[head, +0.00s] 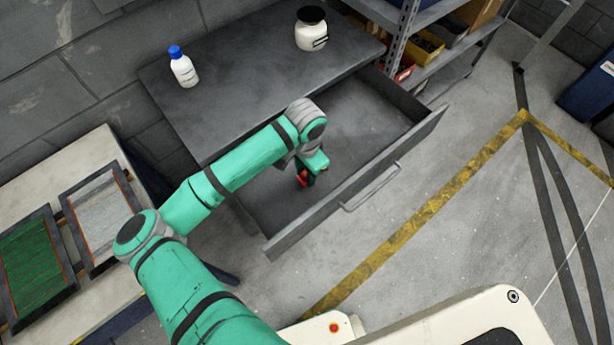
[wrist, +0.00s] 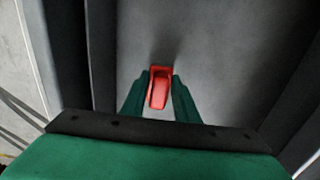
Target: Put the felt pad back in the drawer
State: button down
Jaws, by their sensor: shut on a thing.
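The grey drawer (head: 372,125) under the dark worktop is pulled well open, and its floor looks bare. My gripper (head: 305,177) reaches down into the drawer's opening. It is shut on a small red piece (head: 301,180), which seems to be the felt pad. In the wrist view the red piece (wrist: 158,88) sits between the two green fingers of my gripper (wrist: 160,80), with the grey drawer floor (wrist: 215,60) behind it. A dark shadow lies just beyond the piece. I cannot tell whether it touches the floor.
A white bottle with a blue cap (head: 183,68) and a white jar with a black lid (head: 311,30) stand on the worktop (head: 245,75). The drawer front has a handle (head: 370,187). Shelves (head: 440,45) stand behind, and a bench with framed panels (head: 98,215) is at left.

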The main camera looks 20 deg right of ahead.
jog(key=shift+w+d+f, duration=0.1)
jog(key=shift+d+f, duration=0.05)
jog(key=shift+f, duration=0.8)
jog(key=shift+w+d+f, duration=0.1)
jog(key=shift+f, duration=0.85)
jog(key=shift+f, duration=0.1)
jog(key=c, duration=1.4)
grip_release()
notch_tip(320, 180, up, 12)
jog(key=shift+r, duration=0.15)
